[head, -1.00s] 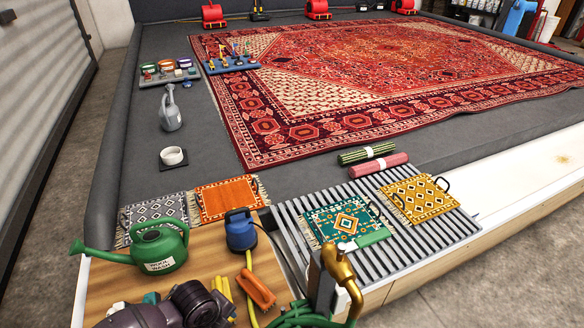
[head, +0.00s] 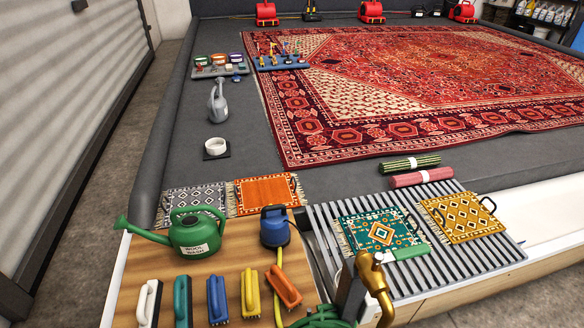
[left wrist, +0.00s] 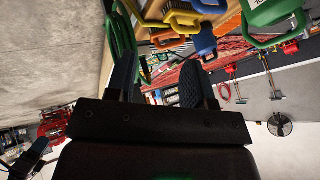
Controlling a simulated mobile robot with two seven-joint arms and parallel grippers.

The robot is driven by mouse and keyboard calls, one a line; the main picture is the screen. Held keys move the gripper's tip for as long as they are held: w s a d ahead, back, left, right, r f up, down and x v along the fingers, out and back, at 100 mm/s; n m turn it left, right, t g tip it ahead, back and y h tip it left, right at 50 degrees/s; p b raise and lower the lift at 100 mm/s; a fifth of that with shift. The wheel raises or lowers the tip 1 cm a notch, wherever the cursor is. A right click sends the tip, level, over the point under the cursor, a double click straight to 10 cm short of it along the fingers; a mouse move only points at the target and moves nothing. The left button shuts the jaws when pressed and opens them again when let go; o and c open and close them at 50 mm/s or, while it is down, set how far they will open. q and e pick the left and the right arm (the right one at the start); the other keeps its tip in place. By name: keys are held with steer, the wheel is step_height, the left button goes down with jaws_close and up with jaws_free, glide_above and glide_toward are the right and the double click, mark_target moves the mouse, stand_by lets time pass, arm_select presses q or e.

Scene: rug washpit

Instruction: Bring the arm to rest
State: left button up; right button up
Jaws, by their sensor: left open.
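My left gripper (left wrist: 157,75) shows in the left wrist view with its two dark fingers apart and nothing between them. Beyond the fingers are brush handles, among them a blue one (left wrist: 202,42) and a yellow one (left wrist: 182,18), and part of a green watering can (left wrist: 278,14); their distance from the fingers is hard to tell. No arm or gripper shows in the head view now.
A wooden bench (head: 135,290) holds several brushes, the green watering can (head: 195,237) and a blue pump (head: 274,226). A brass tap (head: 372,285) stands right of them. Small rugs lie on a slatted grate (head: 455,268). A large red rug (head: 400,85) covers the pit floor.

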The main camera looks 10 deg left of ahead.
arm_select(q)
steer(key=s+a+r+n+t, duration=0.1)
steer(key=s+a+r+n, duration=0.2)
steer(key=s+r, duration=0.25)
steer(key=shift+d+n+t+y, duration=0.8)
steer(key=shift+d+n, duration=2.05)
steer(key=shift+n, duration=0.15)
step_height(320, 180, up, 10)
steer(key=n+t+p, duration=0.1)
steer(key=p, duration=1.2)
steer(key=shift+w+a, duration=0.4)
steer(key=shift+w, duration=0.05)
arm_select(e)
step_height(320, 180, up, 10)
steer(key=m+t, duration=0.1)
steer(key=shift+d, duration=0.3)
arm_select(q)
steer(key=shift+f, duration=0.1)
arm_select(e)
steer(key=shift+f, duration=0.1)
